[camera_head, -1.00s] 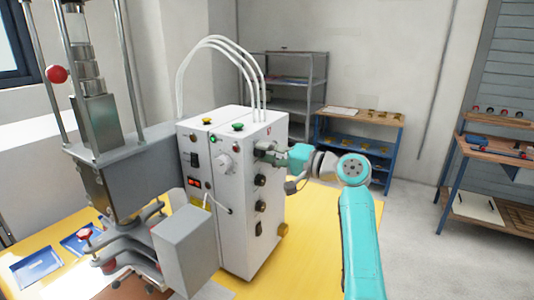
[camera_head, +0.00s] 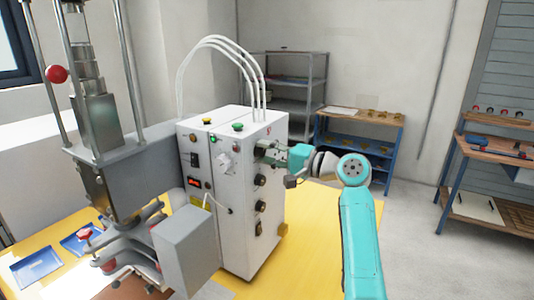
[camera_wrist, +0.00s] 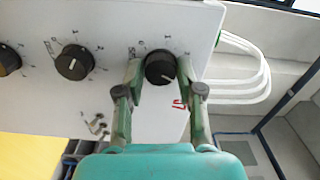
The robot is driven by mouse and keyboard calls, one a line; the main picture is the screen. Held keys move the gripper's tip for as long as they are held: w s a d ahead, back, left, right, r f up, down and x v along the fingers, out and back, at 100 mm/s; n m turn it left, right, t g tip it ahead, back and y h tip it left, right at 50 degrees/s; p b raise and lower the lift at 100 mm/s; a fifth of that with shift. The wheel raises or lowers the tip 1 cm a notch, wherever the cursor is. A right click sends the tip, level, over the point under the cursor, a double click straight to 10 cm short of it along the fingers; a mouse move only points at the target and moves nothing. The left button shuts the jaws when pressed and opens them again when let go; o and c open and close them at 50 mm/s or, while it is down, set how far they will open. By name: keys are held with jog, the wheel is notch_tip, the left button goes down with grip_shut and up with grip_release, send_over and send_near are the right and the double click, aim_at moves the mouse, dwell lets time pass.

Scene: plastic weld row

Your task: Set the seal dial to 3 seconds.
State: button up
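A white control box (camera_head: 233,240) stands on a yellow table, with several black dials down its right side, one of them a lower dial (camera_head: 260,180). My gripper (camera_head: 269,153) is at the top of that side. In the wrist view, my gripper (camera_wrist: 161,76) has its two green fingers apart, one on each side of a black dial (camera_wrist: 160,67). Small gaps seem to show between fingers and dial. A pale pointer mark on the dial points to the lower right. The printed scale around it is partly hidden by the fingers and too small to read surely.
A second black dial (camera_wrist: 75,62) sits left of the gripped-around one, with a switch (camera_wrist: 96,124) below. White hoses (camera_head: 222,42) arch over the box. A press (camera_head: 110,180) stands left of the box. A blue-framed bench (camera_head: 360,125) and grey shelves (camera_head: 290,85) stand behind.

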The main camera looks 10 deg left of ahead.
jog(key=shift+o, duration=1.2)
jog(key=shift+d, duration=0.1)
jog(key=v, duration=1.1)
jog(key=shift+s+d, duration=0.15)
jog(key=shift+d, duration=0.25)
